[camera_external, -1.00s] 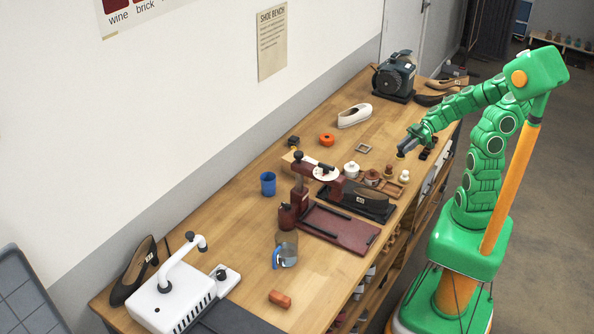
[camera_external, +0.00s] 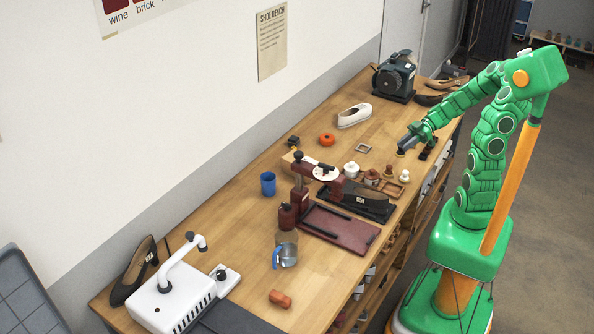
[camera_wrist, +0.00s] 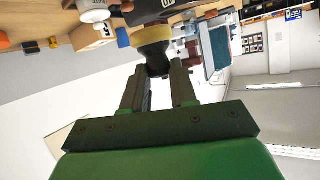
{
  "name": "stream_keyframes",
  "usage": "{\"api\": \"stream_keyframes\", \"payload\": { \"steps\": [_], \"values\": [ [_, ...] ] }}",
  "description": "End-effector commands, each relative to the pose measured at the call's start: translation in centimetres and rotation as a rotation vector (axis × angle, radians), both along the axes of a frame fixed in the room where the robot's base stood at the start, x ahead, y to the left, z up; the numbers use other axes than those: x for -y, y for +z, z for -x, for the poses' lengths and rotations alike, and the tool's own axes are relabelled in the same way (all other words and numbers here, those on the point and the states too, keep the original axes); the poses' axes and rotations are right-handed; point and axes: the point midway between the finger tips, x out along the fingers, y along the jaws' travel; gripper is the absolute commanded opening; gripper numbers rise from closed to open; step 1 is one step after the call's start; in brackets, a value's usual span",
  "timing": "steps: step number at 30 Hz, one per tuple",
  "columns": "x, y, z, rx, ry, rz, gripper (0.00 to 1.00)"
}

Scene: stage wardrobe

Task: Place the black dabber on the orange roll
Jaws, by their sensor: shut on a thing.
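My gripper (camera_external: 402,150) is over the right side of the bench and shut on the black dabber. In the wrist view, the dabber (camera_wrist: 154,56) shows a dark body between the fingertips (camera_wrist: 159,70) and a yellowish band or pad at its far end. In the external view the dabber is small and mostly hidden by my gripper. The orange roll (camera_external: 327,140) lies on the bench to the left of my gripper, clearly apart from it. An orange thing at the left edge of the wrist view (camera_wrist: 4,41) may be the roll.
Between gripper and roll lies a small square frame (camera_external: 363,148). A white shoe (camera_external: 354,116) lies behind, with a grinder (camera_external: 394,76) farther back. A wooden tray (camera_external: 388,186) with small pots, a dark red press (camera_external: 302,181) and a blue cup (camera_external: 268,183) stand nearer the camera.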

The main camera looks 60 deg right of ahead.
Motion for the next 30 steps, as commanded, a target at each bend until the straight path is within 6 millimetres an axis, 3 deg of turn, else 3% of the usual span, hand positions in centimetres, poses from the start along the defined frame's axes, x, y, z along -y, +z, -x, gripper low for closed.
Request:
{"api": "stream_keyframes", "payload": {
  "steps": [15,30],
  "values": [
    [3.2,1.2,-11.6,0.008,-0.151,0.004,0.00],
    [4.9,2.8,-21.8,0.011,-0.319,0.007,0.00]
  ]
}}
